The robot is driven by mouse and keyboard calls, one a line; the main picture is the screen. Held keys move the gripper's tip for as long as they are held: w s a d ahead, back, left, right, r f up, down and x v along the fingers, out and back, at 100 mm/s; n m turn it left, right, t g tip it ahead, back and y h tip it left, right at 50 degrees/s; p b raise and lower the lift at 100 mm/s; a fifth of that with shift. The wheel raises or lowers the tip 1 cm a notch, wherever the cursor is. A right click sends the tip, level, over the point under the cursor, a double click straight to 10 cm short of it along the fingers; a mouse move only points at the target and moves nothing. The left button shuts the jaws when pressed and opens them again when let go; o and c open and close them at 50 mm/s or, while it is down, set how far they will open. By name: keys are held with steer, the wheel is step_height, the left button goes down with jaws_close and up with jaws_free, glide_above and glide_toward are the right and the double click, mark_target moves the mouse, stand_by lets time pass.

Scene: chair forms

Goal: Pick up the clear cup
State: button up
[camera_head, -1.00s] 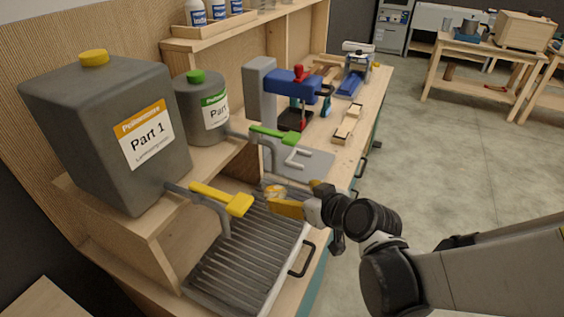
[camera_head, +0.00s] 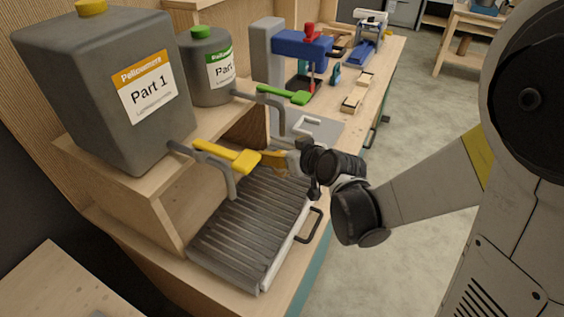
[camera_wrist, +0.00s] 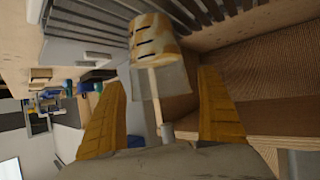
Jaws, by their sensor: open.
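The clear cup (camera_wrist: 172,80) shows in the wrist view as a see-through wall with a mottled yellow-and-white part (camera_wrist: 155,38) at its far end. A thin pale stick runs from it toward my wrist. My gripper (camera_wrist: 160,85) is open, with one orange finger on each side of the cup's near part; a gap shows on both sides. In the head view my gripper (camera_head: 280,162) is low over the back of the ribbed grey tray (camera_head: 245,225), near the yellow tap (camera_head: 240,158). The cup is mostly hidden there by my fingers.
A large grey Part 1 jug (camera_head: 95,85) and a smaller green-capped jug (camera_head: 205,75) stand on the wooden shelf. A green tap lever (camera_head: 285,94) juts out behind my gripper. A blue press (camera_head: 290,45) stands farther back. The tray's front is clear.

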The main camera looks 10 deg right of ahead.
steer(key=c, duration=1)
steer(key=shift+r, duration=0.1)
